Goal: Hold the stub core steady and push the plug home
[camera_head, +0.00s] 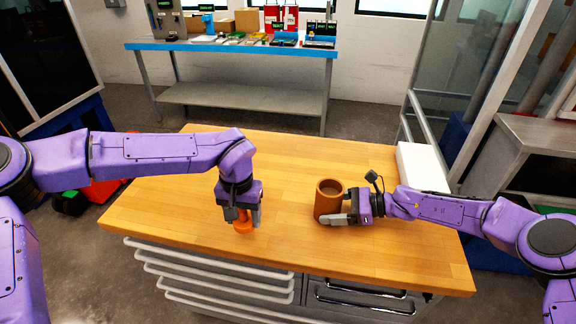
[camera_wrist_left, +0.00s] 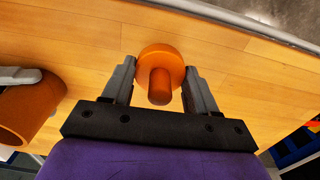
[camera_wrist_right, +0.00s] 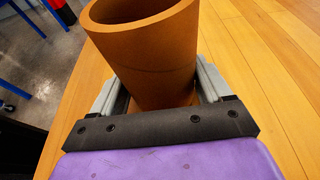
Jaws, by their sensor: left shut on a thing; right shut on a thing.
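The stub core (camera_head: 326,205) is a brown, hollow cylinder standing upright on the wooden table, open end up. My right gripper (camera_head: 338,219) is shut on its lower part; the right wrist view shows the core (camera_wrist_right: 155,65) between both fingers. The plug (camera_head: 243,227) is orange, with a wide round flange and a narrower stem. My left gripper (camera_head: 244,214) is shut on it, pointing down, to the left of the core and apart from it. The left wrist view shows the plug (camera_wrist_left: 160,84) between the fingers, with the core (camera_wrist_left: 30,105) at the left edge.
The wooden table (camera_head: 160,200) is clear around both grippers. A white block (camera_head: 422,167) lies at its right edge. Drawers with white handles are under the front edge. A blue bench (camera_head: 232,46) with boxes and trays stands against the back wall.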

